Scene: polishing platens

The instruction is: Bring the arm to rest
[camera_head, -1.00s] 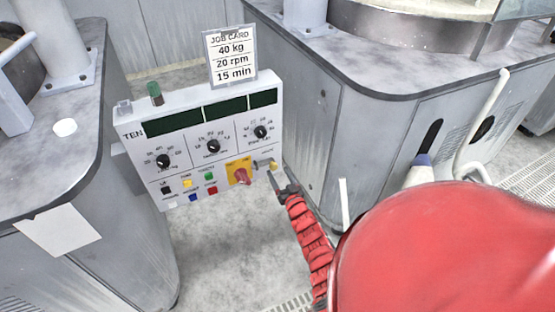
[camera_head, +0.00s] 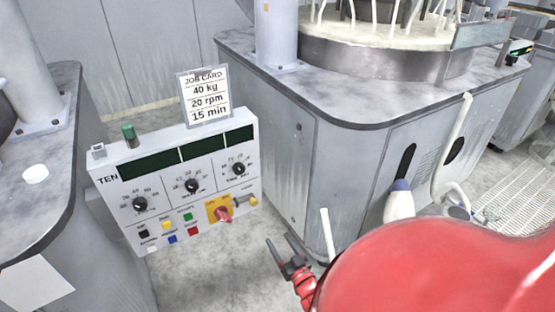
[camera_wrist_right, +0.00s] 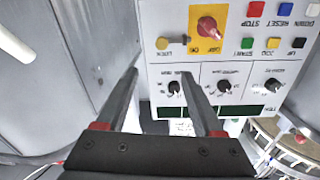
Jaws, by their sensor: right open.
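My right gripper (camera_head: 284,254) is open and empty in the head view, low and to the right of the control panel (camera_head: 110,208). It hangs in the air, apart from the panel. Its two dark fingers also show in the right wrist view (camera_wrist_right: 160,80), with the panel (camera_wrist_right: 272,50) upside down beyond them. The panel carries several knobs, coloured buttons, dark displays and a red switch (camera_head: 222,213) on a yellow plate. The red arm fills the lower right of the head view. My left gripper is not in view.
A job card (camera_head: 205,97) stands on the panel, reading 40 kg, 20 rpm, 15 min. A grey machine cabinet (camera_head: 345,155) with a round platen stands at the right. Another grey cabinet (camera_head: 60,130) stands at the left. Floor (camera_head: 215,275) shows between them.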

